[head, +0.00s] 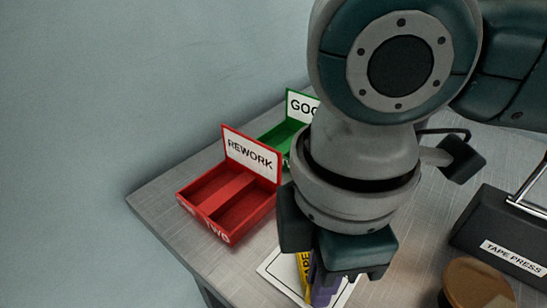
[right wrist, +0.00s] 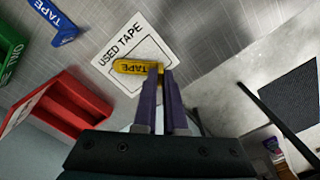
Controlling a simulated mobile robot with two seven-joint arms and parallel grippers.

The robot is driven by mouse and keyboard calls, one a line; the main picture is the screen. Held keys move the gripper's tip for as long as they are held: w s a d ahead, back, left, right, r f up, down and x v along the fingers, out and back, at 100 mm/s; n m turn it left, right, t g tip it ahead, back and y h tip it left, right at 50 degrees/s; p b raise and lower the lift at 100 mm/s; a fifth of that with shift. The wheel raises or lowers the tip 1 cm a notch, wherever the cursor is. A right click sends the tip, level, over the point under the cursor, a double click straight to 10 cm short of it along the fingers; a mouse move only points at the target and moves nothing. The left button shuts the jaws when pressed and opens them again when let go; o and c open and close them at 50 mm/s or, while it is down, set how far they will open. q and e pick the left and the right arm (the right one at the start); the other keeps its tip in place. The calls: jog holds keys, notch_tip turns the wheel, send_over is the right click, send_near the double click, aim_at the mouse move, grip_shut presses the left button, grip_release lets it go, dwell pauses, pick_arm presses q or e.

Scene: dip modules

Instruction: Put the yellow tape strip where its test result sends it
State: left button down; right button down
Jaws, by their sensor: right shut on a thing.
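My right gripper (head: 322,284) points down over the white used-tape card (head: 272,270). Its purple fingers, also in the right wrist view (right wrist: 161,75), are shut on the yellow tape strip (head: 303,268). The strip shows at the fingertips in the right wrist view (right wrist: 130,67), over the card (right wrist: 110,62) marked "USED TAPE"; whether it touches the card I cannot tell. A red two-slot tray (head: 187,204) marked "REWORK" and a green tray (head: 276,133) marked "GOO…", partly hidden by my arm, stand behind to the left. My left gripper is out of view.
A black tape press (head: 480,228) with a metal handle stands at the right. A brown round object (head: 477,283) is in front of it. The table's left edge is near the red tray.

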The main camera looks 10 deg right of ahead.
jog(key=shift+f, duration=0.15)
jog(key=c, duration=1)
grip_release()
notch_tip(320, 180, up, 12)
jog(key=p, duration=0.2)
jog(key=shift+r, duration=0.2)
jog(key=shift+a, duration=0.1)
